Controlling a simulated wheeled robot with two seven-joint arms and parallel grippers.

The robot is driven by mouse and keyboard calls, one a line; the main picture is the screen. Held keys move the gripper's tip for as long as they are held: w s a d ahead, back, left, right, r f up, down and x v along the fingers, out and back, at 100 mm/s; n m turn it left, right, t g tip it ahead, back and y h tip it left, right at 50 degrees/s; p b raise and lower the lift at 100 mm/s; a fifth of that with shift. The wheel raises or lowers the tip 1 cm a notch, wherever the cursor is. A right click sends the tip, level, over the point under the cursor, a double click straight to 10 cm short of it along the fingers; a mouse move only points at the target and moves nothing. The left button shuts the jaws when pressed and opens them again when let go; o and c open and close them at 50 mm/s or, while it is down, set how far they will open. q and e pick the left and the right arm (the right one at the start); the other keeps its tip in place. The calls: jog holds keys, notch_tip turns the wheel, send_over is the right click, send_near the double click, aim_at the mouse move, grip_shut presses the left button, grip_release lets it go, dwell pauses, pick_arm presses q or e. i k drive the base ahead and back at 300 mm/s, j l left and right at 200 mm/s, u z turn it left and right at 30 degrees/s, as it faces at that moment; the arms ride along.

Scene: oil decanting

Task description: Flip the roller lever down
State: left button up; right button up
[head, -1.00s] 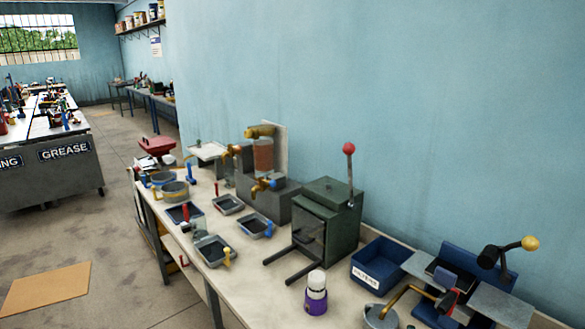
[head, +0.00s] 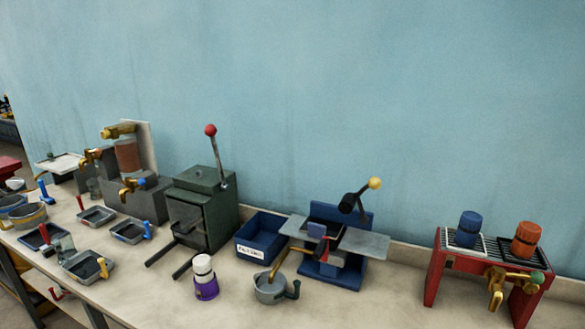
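A blue machine (head: 331,282) stands on the bench right of centre, with grey plates on its sides. A lever with a black cylindrical part and a yellow ball knob (head: 375,184) sticks up from it, tilted to the upper right. A dark green box machine (head: 205,205) stands to its left and has an upright rod lever with a red ball (head: 211,131). I cannot tell for certain which is the roller lever; the black cylinder on the yellow-knobbed one looks like a roller. Neither of my grippers is in view.
A blue bin (head: 262,236), a white-and-purple bottle (head: 205,280) and a grey pot (head: 270,289) stand between and before the machines. A red stand (head: 440,262) with blue and orange canisters is at right. Several small trays lie at left. The bench front is partly clear.

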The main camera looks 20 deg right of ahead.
aim_at(375, 183)
jog(key=z, duration=1.45)
